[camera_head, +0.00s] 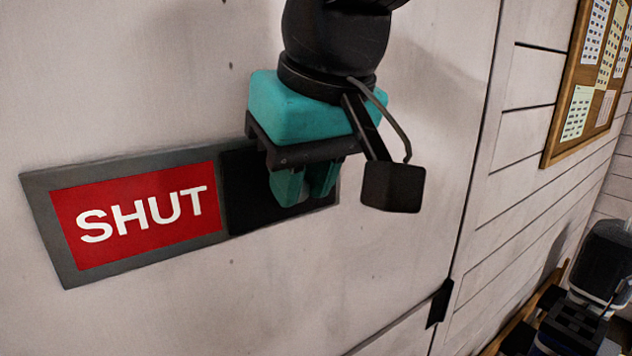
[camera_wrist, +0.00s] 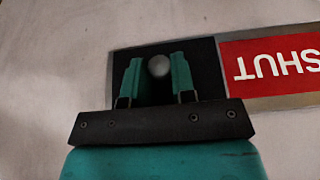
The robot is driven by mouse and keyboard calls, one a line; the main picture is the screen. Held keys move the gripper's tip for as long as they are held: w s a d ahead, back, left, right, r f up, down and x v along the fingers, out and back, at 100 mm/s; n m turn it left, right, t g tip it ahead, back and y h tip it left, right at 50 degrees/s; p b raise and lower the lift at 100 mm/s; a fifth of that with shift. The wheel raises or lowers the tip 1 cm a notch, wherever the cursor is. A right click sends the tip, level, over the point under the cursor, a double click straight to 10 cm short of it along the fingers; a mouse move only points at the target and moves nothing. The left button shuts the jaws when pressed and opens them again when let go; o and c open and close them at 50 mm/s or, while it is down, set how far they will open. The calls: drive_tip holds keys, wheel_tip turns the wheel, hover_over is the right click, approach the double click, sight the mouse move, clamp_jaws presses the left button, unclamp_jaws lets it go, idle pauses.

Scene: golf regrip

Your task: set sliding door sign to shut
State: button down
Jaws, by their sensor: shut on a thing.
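The sliding door sign (camera_head: 40,215) is a grey frame on a pale wall or door panel. Its left part shows a red panel reading SHUT (camera_head: 137,214), and its right part is covered by a black slider plate (camera_head: 245,190). My gripper (camera_head: 303,190) is at the black plate, its teal fingers shut on a small round grey knob (camera_wrist: 158,66). In the wrist view the knob sits between the fingertips, in front of the black plate (camera_wrist: 208,66). The red panel (camera_wrist: 270,66) shows upside down at the right there. In the head view the fingers mostly hide the knob.
A cork board with papers (camera_head: 563,115) hangs on the planked wall at the right. Dark equipment (camera_head: 590,290) stands at the lower right. A dark bracket (camera_head: 440,303) sits at the panel's edge. The wall left of and below the sign is clear.

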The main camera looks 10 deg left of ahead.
drive_tip(key=shift+w+d, duration=0.2)
drive_tip(key=shift+d, duration=0.05)
drive_tip(key=c, duration=1)
unclamp_jaws()
drive_tip(key=shift+w+d, duration=0.1)
drive_tip(key=shift+d, duration=0.05)
drive_tip(key=shift+o, duration=0.2)
drive_tip(key=shift+r, duration=0.15)
drive_tip(key=p+v, duration=0.5)
drive_tip(key=v, duration=1.2)
drive_tip(key=shift+r, duration=0.15)
